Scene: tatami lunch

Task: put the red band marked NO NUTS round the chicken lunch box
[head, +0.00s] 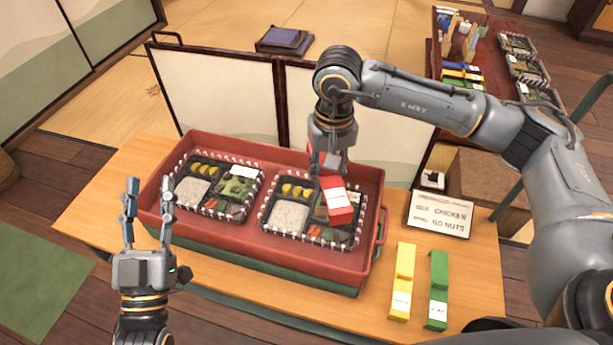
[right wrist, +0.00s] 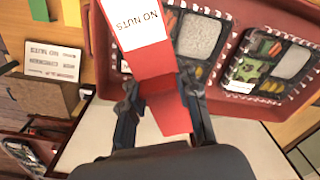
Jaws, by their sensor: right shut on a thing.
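My right gripper (head: 332,165) is shut on the red band (head: 338,202) and holds it over the right-hand lunch box (head: 290,215) in the red crate (head: 270,262). In the right wrist view, the band's white label (right wrist: 137,22) reads NO NUTS, and the right gripper's fingers (right wrist: 160,105) pinch its red strip. The left-hand lunch box (head: 215,188) has a white label on top. The band and gripper hide part of the right-hand box, and I cannot read which box is chicken. My left gripper (head: 148,210) is open and empty in front of the crate's left end.
A sign (head: 440,214) reading CHICKEN and NO NUTS stands right of the crate. A yellow band (head: 402,280) and a green band (head: 438,290) lie on the wooden table (head: 470,290). A low cream screen (head: 220,95) stands behind the crate.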

